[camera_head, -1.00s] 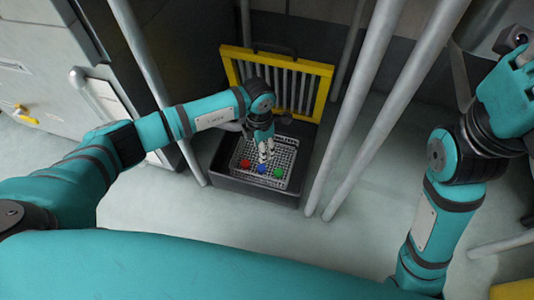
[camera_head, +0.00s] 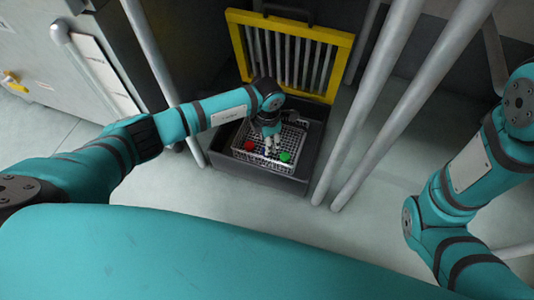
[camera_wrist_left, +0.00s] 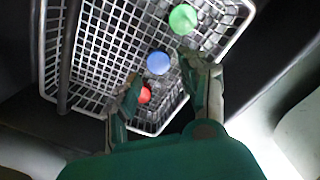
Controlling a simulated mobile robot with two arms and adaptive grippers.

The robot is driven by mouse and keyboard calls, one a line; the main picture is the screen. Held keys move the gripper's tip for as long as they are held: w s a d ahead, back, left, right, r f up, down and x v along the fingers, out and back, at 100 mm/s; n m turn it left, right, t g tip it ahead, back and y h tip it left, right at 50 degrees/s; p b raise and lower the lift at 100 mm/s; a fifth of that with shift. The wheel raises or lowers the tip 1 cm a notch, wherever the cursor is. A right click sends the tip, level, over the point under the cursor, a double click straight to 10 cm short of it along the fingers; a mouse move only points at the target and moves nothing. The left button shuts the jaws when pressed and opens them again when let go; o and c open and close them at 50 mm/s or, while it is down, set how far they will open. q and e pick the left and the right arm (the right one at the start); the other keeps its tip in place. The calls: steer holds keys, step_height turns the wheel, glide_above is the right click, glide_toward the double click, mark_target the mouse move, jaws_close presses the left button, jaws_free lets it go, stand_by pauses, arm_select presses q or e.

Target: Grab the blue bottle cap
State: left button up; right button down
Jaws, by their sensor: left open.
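The blue bottle cap (camera_wrist_left: 158,63) lies in a white wire basket (camera_wrist_left: 234,38), between a green cap (camera_wrist_left: 183,19) and a red cap (camera_wrist_left: 145,94). My left gripper (camera_wrist_left: 163,84) is open, with its fingers on either side in the left wrist view; the blue cap shows just beyond the gap, and nothing is held. In the head view my left gripper (camera_head: 268,149) reaches down into the basket between the red cap (camera_head: 249,146) and the green cap (camera_head: 285,156); it mostly hides the blue cap there. My right gripper is out of view.
The basket sits inside a dark bin (camera_head: 250,175). A yellow barred frame (camera_head: 289,25) stands behind it. Grey poles (camera_head: 375,90) rise right of the bin, and another pole (camera_head: 160,75) stands to its left. Open floor (camera_head: 260,210) lies in front.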

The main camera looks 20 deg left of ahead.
arm_select(q)
step_height(320, 180, down, 5)
steer(key=b, duration=0.4)
steer(key=shift+a+f+b, duration=0.15)
steer(key=shift+f+b, duration=0.05)
steer(key=shift+b, duration=0.2)
steer(key=shift+r, duration=0.15)
steer(key=shift+c, duration=0.3)
steer(key=c, duration=0.4)
